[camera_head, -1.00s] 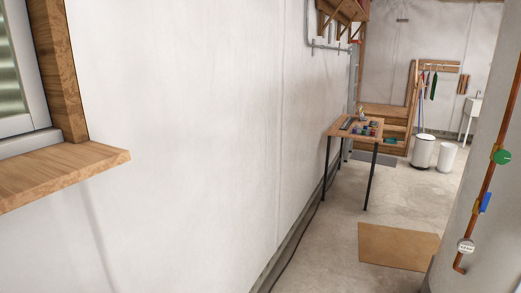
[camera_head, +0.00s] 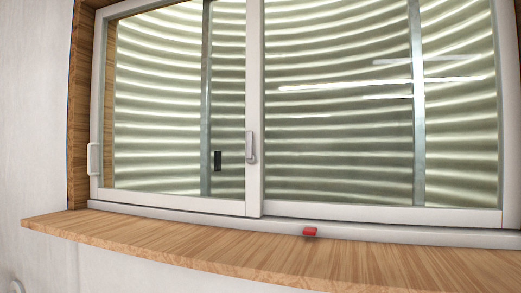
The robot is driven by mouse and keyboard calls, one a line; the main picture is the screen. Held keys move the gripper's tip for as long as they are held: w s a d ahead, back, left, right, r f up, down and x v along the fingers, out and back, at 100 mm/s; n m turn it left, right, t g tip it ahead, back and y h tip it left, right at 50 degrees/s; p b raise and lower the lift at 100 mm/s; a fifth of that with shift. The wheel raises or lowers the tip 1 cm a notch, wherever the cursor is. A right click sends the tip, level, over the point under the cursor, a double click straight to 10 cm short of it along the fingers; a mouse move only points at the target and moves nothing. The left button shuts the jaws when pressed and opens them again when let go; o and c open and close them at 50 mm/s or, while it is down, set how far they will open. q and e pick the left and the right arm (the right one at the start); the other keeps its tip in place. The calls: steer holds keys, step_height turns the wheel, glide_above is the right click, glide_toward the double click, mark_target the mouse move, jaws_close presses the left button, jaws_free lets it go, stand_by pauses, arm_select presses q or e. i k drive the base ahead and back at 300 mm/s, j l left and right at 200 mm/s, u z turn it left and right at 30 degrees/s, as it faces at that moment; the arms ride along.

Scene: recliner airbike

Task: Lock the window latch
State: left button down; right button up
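A sliding window with a white frame (camera_head: 350,213) fills most of the head view. A small light-grey latch (camera_head: 250,147) stands upright on the middle upright of the frame. I cannot tell whether it is locked. A white handle (camera_head: 94,158) is on the window's left upright. A small dark piece (camera_head: 217,160) shows through or on the left pane, left of the latch. Neither of my grippers is in view.
A wooden sill (camera_head: 200,246) runs below the window and juts towards me. A small red object (camera_head: 309,232) sits at the sill's back, by the bottom rail. White wall (camera_head: 35,120) lies left of the window. Corrugated sheeting (camera_head: 340,120) shows behind the glass.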

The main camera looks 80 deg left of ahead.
mark_target(251, 158)
steer(key=u, duration=2.55)
